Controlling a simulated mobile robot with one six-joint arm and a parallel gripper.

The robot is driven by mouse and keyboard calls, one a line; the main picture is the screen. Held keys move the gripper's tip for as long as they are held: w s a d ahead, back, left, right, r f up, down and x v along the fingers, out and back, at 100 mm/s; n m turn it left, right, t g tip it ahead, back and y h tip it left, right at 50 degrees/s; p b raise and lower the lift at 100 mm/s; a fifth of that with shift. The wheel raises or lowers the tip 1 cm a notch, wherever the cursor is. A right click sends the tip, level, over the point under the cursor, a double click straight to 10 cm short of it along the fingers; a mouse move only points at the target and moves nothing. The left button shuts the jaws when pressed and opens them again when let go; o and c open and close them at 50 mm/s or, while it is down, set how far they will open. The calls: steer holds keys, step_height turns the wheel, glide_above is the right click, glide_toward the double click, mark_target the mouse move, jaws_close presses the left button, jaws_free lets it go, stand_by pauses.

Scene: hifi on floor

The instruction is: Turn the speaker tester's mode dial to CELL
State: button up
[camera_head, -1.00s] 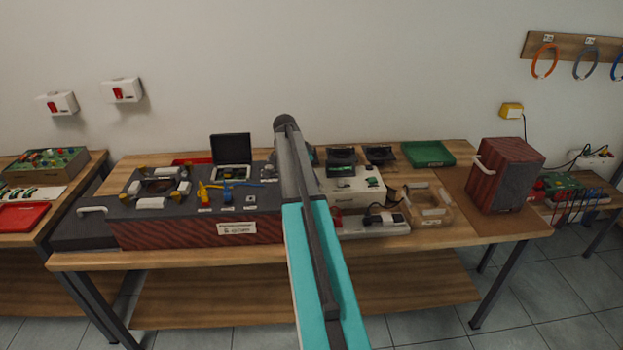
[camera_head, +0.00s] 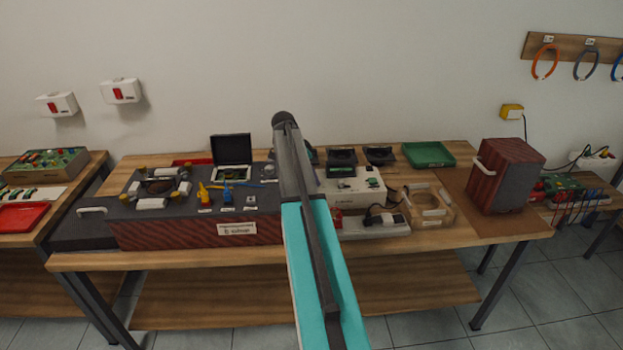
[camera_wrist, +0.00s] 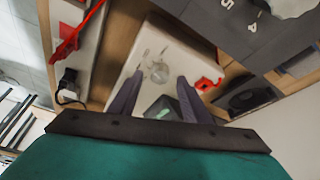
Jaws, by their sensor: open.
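The speaker tester looks to be the white box (camera_head: 343,196) right of my arm in the head view; its panel markings are too small to read there. In the wrist view the white box (camera_wrist: 133,62) lies below my gripper. A round pale dial (camera_wrist: 158,72) sits on its top, just beyond the gap between my fingers. The dial's pointer and mode labels are unreadable. My gripper (camera_wrist: 156,88) is open, with its two dark fingers apart and nothing between them. A dark display (camera_wrist: 166,107) with a green patch shows between the fingers. My arm hides the gripper in the head view.
A red part (camera_wrist: 207,84) sits at the box's edge. A power strip (camera_head: 375,226) with a black plug lies in front. A clear frame (camera_head: 428,206) and a red speaker cabinet (camera_head: 505,177) stand right. Black speaker drivers (camera_head: 342,157) and a green tray (camera_head: 428,154) lie behind.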

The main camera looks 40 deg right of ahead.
steer(key=b+v, duration=0.2)
steer(key=v, duration=1)
steer(key=shift+r, duration=0.3)
